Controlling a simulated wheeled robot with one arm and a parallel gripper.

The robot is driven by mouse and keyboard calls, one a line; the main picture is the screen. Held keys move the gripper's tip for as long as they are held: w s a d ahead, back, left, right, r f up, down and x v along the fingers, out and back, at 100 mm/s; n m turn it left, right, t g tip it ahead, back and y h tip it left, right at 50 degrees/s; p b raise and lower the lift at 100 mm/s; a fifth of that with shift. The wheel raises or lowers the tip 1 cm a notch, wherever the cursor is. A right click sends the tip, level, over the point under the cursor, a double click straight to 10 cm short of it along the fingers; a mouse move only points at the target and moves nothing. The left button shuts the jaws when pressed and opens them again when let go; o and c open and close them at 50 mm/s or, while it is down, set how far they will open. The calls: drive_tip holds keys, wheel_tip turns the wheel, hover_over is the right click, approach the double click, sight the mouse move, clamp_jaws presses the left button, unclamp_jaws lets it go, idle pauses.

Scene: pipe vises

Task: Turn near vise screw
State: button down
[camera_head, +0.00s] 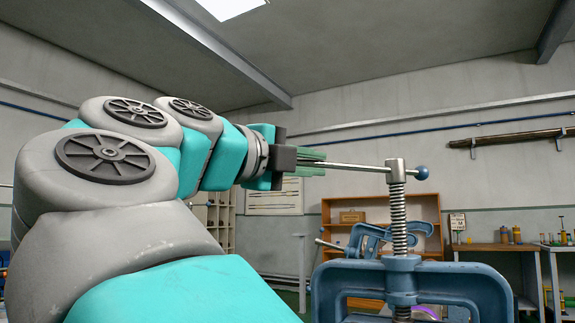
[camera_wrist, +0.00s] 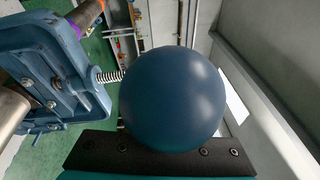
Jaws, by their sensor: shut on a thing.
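The near vise is a blue frame (camera_head: 480,285) with an upright threaded screw (camera_head: 399,225). A metal handle bar (camera_head: 355,166) runs through the screw's top head (camera_head: 396,170), with a blue ball (camera_head: 421,172) on its right end. My gripper (camera_head: 312,163) is shut on the bar's left end, its green fingers hiding that end. In the wrist view a large blue ball (camera_wrist: 172,98) fills the middle, close to the dark gripper base (camera_wrist: 160,153). The vise frame (camera_wrist: 40,60) and part of the screw (camera_wrist: 110,76) show to its left.
A second blue vise (camera_head: 370,238) stands behind the near one. Beyond are an orange shelf (camera_head: 428,208) and a workbench (camera_head: 490,247) with small items. A metal pipe (camera_wrist: 12,105) shows at the wrist view's left edge. The air above the screw is clear.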

drive_tip(key=shift+r, duration=0.1)
drive_tip(key=c, duration=0.8)
unclamp_jaws()
drive_tip(key=shift+c, duration=0.2)
drive_tip(key=v, duration=0.7)
drive_tip(key=shift+s+a, duration=0.3)
drive_tip(key=shift+a, duration=0.05)
